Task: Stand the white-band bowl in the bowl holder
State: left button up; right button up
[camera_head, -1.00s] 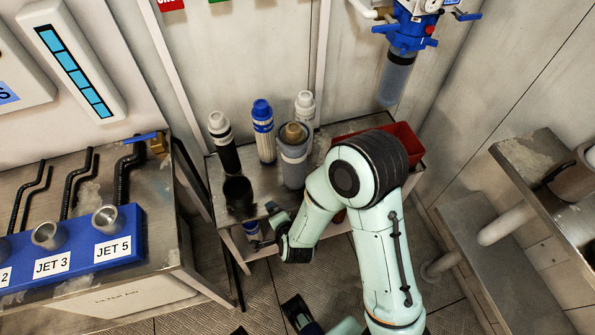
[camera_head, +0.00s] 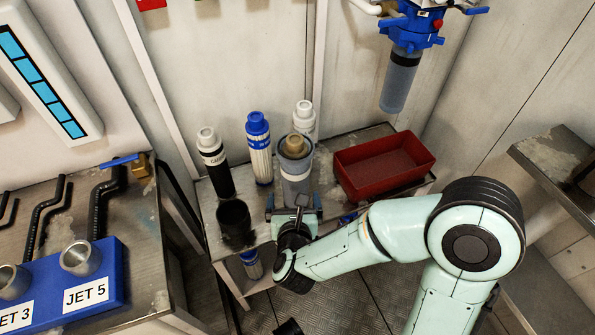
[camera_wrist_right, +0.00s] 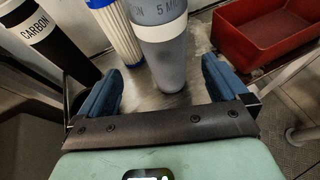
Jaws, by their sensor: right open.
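The white-band bowl (camera_head: 295,182) is a grey translucent cylinder with a pale band. It stands upright on the metal table with a brown-topped cartridge in its mouth, and it also shows in the right wrist view (camera_wrist_right: 160,50). My right gripper (camera_head: 293,204) is open in front of it. In the right wrist view its blue fingers (camera_wrist_right: 160,75) point at the bowl, one to each side; contact is not visible. A black open cup (camera_head: 234,218) at the table's front left looks like the bowl holder. My left gripper is not in view.
A black-and-white CARBON cartridge (camera_head: 214,160), a blue-capped cartridge (camera_head: 258,148) and a white-capped one (camera_head: 304,118) stand close around the bowl. A red tray (camera_head: 385,163) sits at right. A housing (camera_head: 400,80) hangs from the wall. A bottle (camera_head: 251,264) is below the tabletop.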

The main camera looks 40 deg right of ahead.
aim_at(294, 186)
jog(key=b+x, duration=0.1)
jog(key=x, duration=0.5)
jog(key=shift+s+f, duration=0.1)
jog(key=shift+f, duration=0.05)
jog(key=b+x, duration=0.1)
jog(key=x, duration=0.4)
jog(key=shift+d, duration=0.25)
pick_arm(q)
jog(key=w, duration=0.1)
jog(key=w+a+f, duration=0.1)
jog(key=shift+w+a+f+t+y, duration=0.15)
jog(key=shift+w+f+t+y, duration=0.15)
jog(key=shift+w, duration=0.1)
pick_arm(e)
jog(key=c, duration=1.1)
